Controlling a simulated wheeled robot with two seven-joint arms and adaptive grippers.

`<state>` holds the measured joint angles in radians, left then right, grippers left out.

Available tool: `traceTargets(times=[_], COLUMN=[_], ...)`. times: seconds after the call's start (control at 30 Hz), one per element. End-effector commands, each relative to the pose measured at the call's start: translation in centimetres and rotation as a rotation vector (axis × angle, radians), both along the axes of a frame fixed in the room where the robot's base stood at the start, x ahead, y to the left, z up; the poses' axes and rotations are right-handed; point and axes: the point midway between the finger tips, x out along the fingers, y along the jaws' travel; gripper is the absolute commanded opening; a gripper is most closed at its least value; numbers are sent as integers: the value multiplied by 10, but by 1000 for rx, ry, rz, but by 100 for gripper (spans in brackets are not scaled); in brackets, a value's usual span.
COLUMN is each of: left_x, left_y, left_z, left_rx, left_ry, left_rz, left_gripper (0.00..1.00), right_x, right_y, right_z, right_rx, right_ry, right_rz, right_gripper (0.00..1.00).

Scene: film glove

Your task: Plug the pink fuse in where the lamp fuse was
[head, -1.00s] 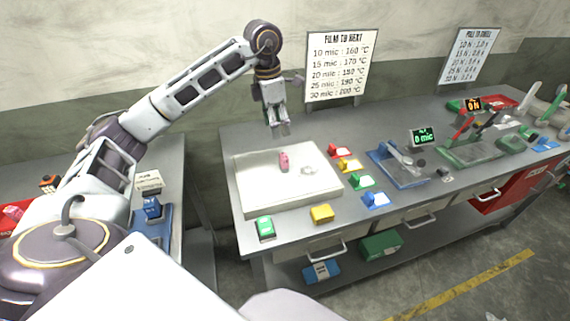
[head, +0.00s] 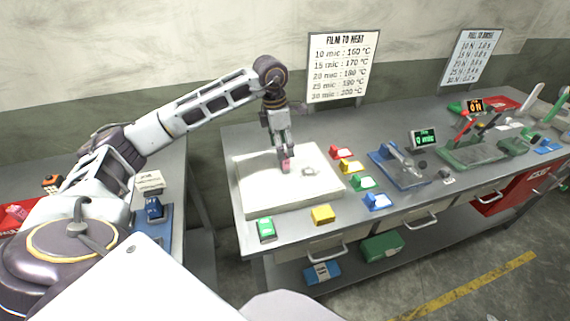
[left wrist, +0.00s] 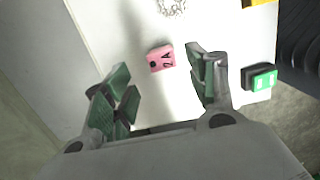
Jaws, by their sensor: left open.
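The pink fuse (head: 286,166) stands on the white panel (head: 250,190) on the bench. In the left wrist view the pink fuse (left wrist: 161,58) shows dark markings that look like "2A". My left gripper (head: 284,154) is over the fuse from above. In the left wrist view my left gripper (left wrist: 160,85) is open, its green-padded fingers apart with the fuse between and just beyond them, not clamped. I cannot tell which spot held the lamp fuse. My right gripper is not in view.
A pale round piece (head: 308,171) lies right of the fuse. A green block (head: 266,229) and yellow block (head: 323,214) sit along the front edge. Several coloured blocks and a blue device (head: 400,168) stand to the right. A sign (head: 343,68) stands behind.

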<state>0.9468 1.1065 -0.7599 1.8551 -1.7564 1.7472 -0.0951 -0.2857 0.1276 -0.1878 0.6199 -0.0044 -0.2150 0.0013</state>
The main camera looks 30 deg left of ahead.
Motion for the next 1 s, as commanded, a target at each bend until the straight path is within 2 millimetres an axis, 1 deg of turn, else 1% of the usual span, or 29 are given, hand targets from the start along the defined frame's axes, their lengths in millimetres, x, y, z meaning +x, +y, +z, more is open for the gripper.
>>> traceTargets(times=[0.03, 0.13, 0.43, 0.63, 0.8, 1.0], left_x=[0, 0, 1, 1, 2, 4], left_y=[0, -1, -1, -2, -5, -8], left_z=[-5, -10, -11, -15, -30, -52], left_rx=[1, 0, -1, -1, 0, 0], left_ry=[2, 1, 1, 2, 3, 3], left_rz=[0, 0, 0, 0, 0, 0], left_gripper=[57, 57, 57, 57, 57, 57], right_x=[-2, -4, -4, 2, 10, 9], right_y=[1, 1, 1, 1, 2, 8], right_z=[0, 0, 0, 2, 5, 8], right_rx=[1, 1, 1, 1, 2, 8], right_ry=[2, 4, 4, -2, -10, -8], right_rz=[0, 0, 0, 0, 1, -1], right_gripper=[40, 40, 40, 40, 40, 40])
